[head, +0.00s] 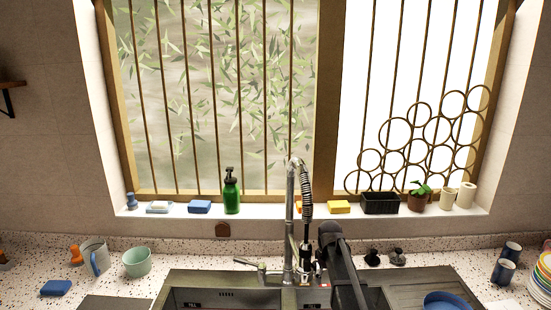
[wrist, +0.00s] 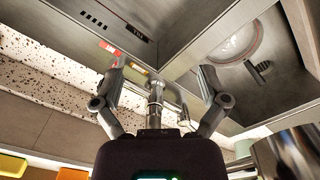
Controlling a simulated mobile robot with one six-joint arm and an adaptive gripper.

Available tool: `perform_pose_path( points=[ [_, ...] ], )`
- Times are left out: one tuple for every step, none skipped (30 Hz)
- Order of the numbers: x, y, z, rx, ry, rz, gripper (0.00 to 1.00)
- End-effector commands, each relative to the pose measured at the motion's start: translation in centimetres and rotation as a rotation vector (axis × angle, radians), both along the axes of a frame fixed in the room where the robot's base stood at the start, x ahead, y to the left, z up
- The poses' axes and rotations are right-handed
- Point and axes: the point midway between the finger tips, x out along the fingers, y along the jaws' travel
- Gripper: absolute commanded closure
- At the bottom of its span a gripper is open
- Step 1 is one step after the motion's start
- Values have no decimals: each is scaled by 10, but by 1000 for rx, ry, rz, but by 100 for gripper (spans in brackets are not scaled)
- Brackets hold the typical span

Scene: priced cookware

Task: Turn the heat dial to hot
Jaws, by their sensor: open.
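My arm (head: 342,262) reaches over the sink's back rim, just right of the tap. My gripper (wrist: 161,73) is open in the wrist view, its two fingers spread wide with nothing gripped. A metal post, seemingly the tap (head: 290,225), shows between the fingers. A small red patch (wrist: 110,47) and a yellowish patch (wrist: 138,70) lie on the sink rim near the left finger. I cannot tell which part is the heat dial; it may be hidden by my gripper. The tap has a side lever (head: 248,263) on its left.
The sink (head: 225,300) lies below the tap. Two black knob-like items (head: 372,257) stand right of my arm. A blue bowl (head: 447,301) is at the right. A mug (head: 95,257) and green cup (head: 138,263) stand left. A green bottle (head: 231,192) is on the sill.

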Motion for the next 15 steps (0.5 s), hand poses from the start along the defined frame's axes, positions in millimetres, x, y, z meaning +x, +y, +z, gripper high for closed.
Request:
perform_pose_path(
  points=[
    [-7,0,-4,0,0,-14,7],
    [-11,0,-6,0,0,-24,7],
    [-15,1,-8,0,0,-39,7],
    [-19,1,-9,0,0,-51,7],
    [-22,1,-11,0,0,-61,7],
    [-27,1,-13,0,0,-76,7],
    [-32,1,-15,0,0,-91,7],
    [-37,1,-17,0,0,-106,7],
    [-43,1,-20,0,0,-125,7],
    [-49,2,-22,0,0,-143,7],
    [-55,2,-25,0,0,-160,7],
    [-62,2,-28,0,0,-184,7],
    [-69,2,-31,0,0,-206,7],
    [-76,2,-34,0,0,-227,7],
    [-86,2,-39,0,0,-257,7]
  ],
)
